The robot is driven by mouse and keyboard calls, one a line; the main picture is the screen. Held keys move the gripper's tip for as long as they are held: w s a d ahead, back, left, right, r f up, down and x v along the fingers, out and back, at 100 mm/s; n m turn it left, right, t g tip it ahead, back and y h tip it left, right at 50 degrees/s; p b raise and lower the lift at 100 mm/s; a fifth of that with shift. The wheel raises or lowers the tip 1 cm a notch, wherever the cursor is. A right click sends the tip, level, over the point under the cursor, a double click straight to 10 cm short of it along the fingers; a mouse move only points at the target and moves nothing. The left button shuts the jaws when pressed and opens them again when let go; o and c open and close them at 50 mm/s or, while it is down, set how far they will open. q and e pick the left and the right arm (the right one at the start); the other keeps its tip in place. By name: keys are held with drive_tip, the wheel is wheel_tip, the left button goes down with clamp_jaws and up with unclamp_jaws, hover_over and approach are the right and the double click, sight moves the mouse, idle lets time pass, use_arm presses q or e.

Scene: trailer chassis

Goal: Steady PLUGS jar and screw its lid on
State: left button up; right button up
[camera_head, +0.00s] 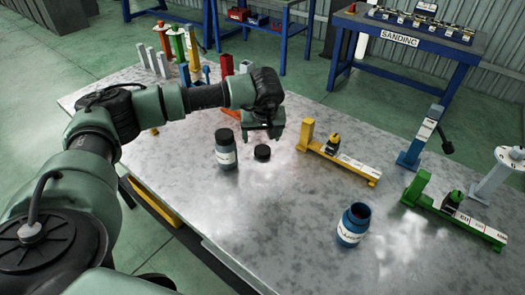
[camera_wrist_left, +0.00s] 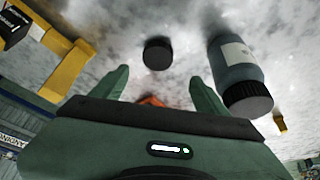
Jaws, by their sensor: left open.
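A blue jar (camera_head: 353,226) with a white label stands uncovered on the metal table at the front right; I cannot read its label for certain. A loose black lid (camera_head: 262,153) lies flat on the table. A grey-blue jar (camera_head: 226,155) with a black lid on stands just left of the loose lid. My left gripper (camera_head: 262,131) points down, open and empty, above and slightly behind the loose lid. In the left wrist view the loose lid (camera_wrist_left: 157,53) shows beyond the spread fingers (camera_wrist_left: 161,80), and the capped jar (camera_wrist_left: 238,65) is beside the right finger. My right gripper is not in view.
A yellow fixture (camera_head: 340,160) stands right of the gripper; a green fixture (camera_head: 455,212) and a blue stand (camera_head: 420,138) are farther right. Red, green and orange stands (camera_head: 180,50) cluster at the back left. The table between the loose lid and the blue jar is clear.

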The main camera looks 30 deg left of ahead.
sight(262, 150)
use_arm(q)
drive_tip(key=shift+x, duration=1.35)
drive_tip(key=shift+f+p, duration=0.2)
drive_tip(key=shift+p, duration=0.3)
drive_tip(key=x, duration=0.1)
drive_tip(key=p+x, duration=0.1)
drive_tip(key=x, duration=0.2)
drive_tip(key=shift+d, duration=0.3)
drive_tip(key=shift+w+a+f, duration=0.1)
drive_tip(key=shift+w+f, duration=0.05)
drive_tip(key=shift+f, duration=0.25)
